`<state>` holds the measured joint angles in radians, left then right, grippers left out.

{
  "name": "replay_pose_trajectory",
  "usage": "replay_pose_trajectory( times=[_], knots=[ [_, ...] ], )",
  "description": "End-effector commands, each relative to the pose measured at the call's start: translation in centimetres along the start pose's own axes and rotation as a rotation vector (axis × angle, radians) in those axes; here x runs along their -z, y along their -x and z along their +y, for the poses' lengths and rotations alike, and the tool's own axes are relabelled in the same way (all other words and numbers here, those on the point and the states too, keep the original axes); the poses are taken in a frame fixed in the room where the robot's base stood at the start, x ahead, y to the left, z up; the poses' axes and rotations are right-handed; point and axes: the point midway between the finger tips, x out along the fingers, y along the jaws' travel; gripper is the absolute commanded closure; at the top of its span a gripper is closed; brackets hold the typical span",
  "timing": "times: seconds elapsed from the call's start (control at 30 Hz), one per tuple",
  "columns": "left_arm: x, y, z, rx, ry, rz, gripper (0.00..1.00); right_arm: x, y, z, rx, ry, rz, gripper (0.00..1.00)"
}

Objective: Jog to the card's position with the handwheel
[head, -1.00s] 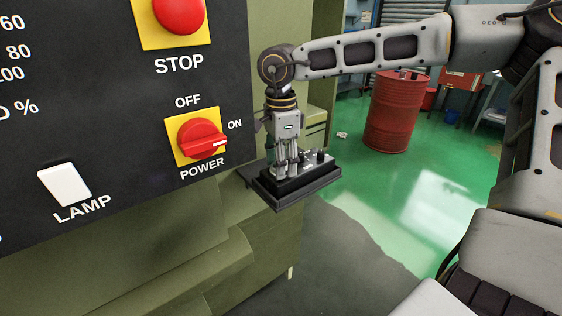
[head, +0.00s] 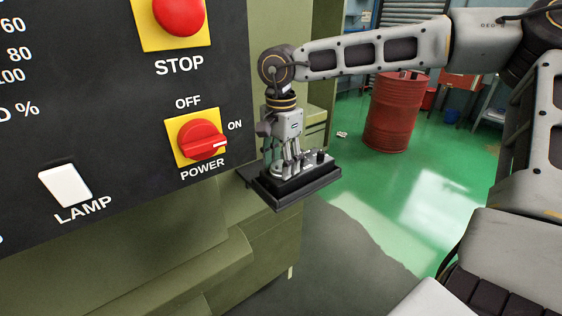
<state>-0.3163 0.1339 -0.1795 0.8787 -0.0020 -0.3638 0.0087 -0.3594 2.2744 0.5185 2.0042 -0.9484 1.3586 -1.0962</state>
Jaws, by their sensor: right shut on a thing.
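The handwheel box (head: 309,171), dark with a light top face and small black knobs, rests on a black tray (head: 291,202) at the side of the olive machine. My right gripper (head: 285,171) points down at the left part of the box. Its fingers are shut on the handwheel, which is mostly hidden beneath them. My left gripper is not in view. No card and no position readout can be made out in this view.
The black machine panel on the left carries a red STOP button (head: 178,14), a red POWER knob (head: 201,140) and a white LAMP switch (head: 65,186). A red drum (head: 394,113) stands behind on the green floor, with open floor around it.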

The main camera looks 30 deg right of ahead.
Motion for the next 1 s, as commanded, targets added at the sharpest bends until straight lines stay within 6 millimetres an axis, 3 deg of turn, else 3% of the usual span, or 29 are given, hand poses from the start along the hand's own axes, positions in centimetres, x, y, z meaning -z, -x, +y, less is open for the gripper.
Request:
replay_pose_trajectory(
  times=[0.17, 0.2, 0.33, 0.77, 1.0],
  knots=[
    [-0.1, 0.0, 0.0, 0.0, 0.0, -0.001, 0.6, 0.0, 0.0, 0.0, 0.0, -0.001, 0.0, 0.75],
    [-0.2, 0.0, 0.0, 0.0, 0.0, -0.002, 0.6, 0.0, 0.0, 0.0, 0.0, -0.001, 0.0, 0.46],
    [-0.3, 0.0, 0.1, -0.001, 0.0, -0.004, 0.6, 0.0, 0.0, 0.0, 0.0, -0.001, 0.0, 0.3],
    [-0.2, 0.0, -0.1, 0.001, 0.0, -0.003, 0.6, 0.0, 0.2, 0.0, 0.001, -0.001, 0.0, 0.29],
    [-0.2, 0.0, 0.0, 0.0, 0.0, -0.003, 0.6, 0.0, 2.0, -0.1, 0.003, -0.002, 0.001, 0.29]
  ],
)
